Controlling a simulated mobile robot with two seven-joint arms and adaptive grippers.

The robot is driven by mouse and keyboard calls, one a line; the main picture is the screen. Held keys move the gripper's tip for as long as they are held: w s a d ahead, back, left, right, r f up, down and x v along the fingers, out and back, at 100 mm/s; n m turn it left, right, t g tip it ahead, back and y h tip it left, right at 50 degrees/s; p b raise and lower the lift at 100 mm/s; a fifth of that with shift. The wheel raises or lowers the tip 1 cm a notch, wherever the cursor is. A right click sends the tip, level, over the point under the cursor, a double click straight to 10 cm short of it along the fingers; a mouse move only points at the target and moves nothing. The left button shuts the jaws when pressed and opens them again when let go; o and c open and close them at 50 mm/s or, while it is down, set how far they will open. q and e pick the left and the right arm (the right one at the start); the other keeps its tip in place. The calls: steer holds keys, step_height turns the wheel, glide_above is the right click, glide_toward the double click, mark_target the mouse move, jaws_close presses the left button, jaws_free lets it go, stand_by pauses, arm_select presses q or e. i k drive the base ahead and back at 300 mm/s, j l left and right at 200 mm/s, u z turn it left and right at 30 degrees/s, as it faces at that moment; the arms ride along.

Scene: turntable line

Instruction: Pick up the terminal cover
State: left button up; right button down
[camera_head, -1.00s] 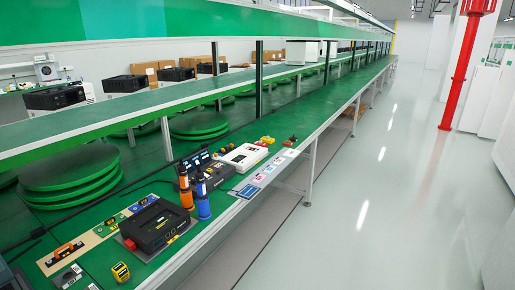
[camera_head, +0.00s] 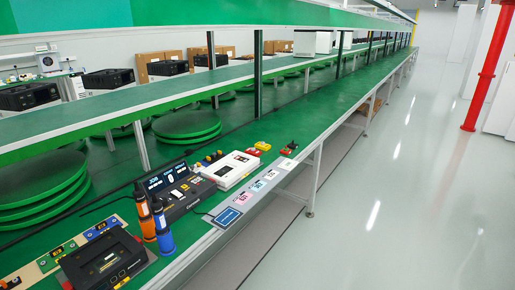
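No part that I can name for sure as the terminal cover shows. On the green bench a black boxy device (camera_head: 105,264) lies at the lower left. A white flat-topped unit (camera_head: 231,170) sits beside a black unit (camera_head: 182,196) farther along the bench. Neither of my grippers is in view.
An orange tool (camera_head: 145,217) and a blue tool (camera_head: 162,228) stand upright by the black device. Several cards (camera_head: 257,186) line the front edge. Stacked green turntables (camera_head: 40,190) stand at the left. The floor (camera_head: 400,210) at right is clear.

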mark_target(256, 153)
steer(key=i+l+u, duration=0.1)
steer(key=i+l, duration=0.7)
steer(key=i, duration=0.15)
